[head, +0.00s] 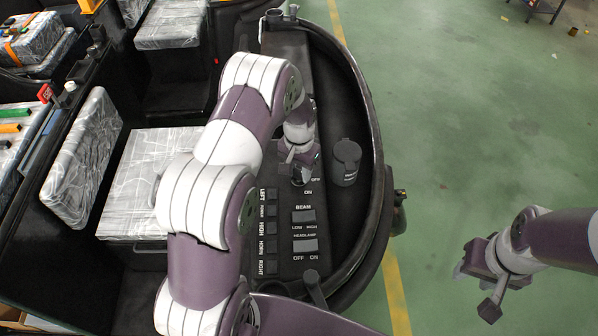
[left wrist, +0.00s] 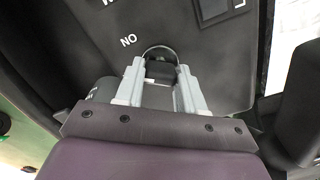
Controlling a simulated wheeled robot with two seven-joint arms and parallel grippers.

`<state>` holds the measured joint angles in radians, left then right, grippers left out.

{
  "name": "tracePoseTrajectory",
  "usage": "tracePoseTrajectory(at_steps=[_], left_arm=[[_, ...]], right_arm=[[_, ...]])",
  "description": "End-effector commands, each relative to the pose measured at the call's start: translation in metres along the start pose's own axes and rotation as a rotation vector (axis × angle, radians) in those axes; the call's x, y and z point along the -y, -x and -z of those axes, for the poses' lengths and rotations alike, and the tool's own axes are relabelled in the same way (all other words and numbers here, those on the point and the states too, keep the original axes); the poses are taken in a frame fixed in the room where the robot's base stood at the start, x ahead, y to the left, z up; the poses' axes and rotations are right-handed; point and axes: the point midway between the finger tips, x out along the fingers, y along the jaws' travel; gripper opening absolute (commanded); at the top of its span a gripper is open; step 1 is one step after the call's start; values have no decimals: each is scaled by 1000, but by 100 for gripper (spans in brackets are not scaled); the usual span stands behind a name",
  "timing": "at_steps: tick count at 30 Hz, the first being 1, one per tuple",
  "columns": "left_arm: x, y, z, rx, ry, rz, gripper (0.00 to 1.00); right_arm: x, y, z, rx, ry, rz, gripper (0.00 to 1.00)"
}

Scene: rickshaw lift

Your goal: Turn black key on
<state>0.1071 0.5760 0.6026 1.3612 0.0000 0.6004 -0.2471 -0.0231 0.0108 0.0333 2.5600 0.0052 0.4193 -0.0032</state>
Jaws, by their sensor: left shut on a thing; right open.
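My left gripper (head: 303,165) reaches down to the black dashboard panel (head: 283,222), over the key switch with its OFF and ON labels. In the left wrist view, the two grey fingers of my left gripper (left wrist: 160,80) are closed on the black key (left wrist: 160,68), one finger on each side. A thin dark rounded edge shows just beyond the fingertips. The ON label appears upside down beside it. In the head view the key is mostly hidden by the gripper, and its exact angle cannot be told. My right gripper (head: 478,272) is open and empty over the green floor.
BEAM and HEADLAMP switches (head: 304,245) lie nearer on the panel. A plastic-wrapped seat (head: 140,180) is to the left. Green floor (head: 450,130) is clear on the right.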

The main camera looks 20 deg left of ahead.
Motion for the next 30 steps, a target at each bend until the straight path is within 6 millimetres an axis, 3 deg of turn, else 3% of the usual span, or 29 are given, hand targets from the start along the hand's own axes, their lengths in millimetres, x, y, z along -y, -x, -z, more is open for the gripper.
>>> tracePoseTrajectory(at_steps=[15, 30], left_arm=[[-1, -3, -2, 5, -373, -2, 8], [-1, -2, -2, 6, -475, -3, 8]], right_arm=[[0, -14, -2, 0, 0, 0, 43], [0, -16, -2, 0, 0, 0, 43]])
